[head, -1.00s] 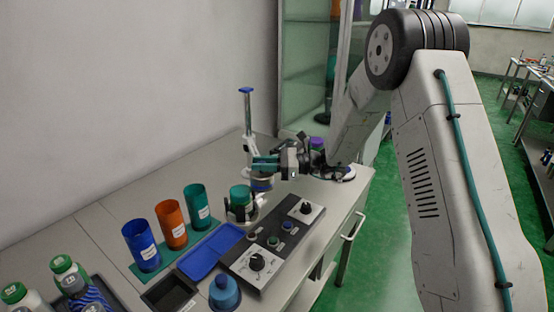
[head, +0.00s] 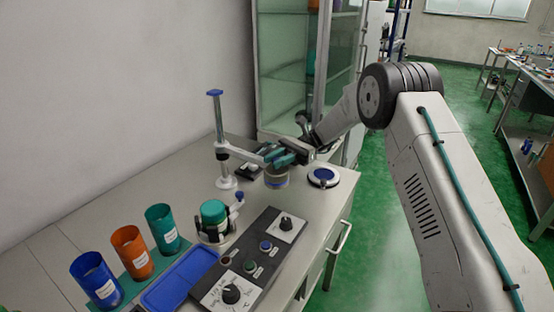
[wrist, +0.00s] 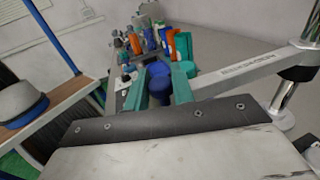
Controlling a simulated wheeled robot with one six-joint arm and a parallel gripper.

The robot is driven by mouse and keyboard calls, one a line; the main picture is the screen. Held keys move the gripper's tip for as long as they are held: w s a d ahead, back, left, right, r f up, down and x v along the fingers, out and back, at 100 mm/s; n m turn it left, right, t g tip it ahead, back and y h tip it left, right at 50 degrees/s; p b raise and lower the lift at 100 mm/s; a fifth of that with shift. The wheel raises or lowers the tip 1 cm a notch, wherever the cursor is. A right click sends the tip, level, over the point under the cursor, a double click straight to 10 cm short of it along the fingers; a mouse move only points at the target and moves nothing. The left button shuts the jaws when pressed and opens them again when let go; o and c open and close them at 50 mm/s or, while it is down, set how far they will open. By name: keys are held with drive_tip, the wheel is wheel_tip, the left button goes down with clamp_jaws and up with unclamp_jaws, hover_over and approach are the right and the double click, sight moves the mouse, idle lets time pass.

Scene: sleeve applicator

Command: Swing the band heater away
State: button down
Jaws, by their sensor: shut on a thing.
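The band heater (head: 276,179) is a grey ring with a blue stripe, hanging from a pale swing arm (head: 243,155) on a blue-topped post (head: 220,130). It hangs above the table, right of the post, apart from the teal-topped cylinder (head: 214,212) in its cradle. My gripper (head: 287,154) is at the swing arm's outer end. In the wrist view, its teal fingers are closed around a blue knob (wrist: 158,82), with the lettered swing arm (wrist: 245,72) running right to the post (wrist: 290,95). The exact contact is partly hidden.
A control panel (head: 252,262) with knobs, a blue tray (head: 182,280) and blue, orange and teal cups (head: 132,250) stand nearer. A glass cabinet (head: 290,70) stands behind.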

drive_tip(key=shift+w+r, duration=0.15)
drive_tip(key=shift+w, duration=0.1)
drive_tip(key=c, duration=1.2)
unclamp_jaws()
drive_tip(key=shift+w, duration=0.1)
drive_tip(key=shift+c, duration=0.2)
drive_tip(key=shift+d, duration=0.15)
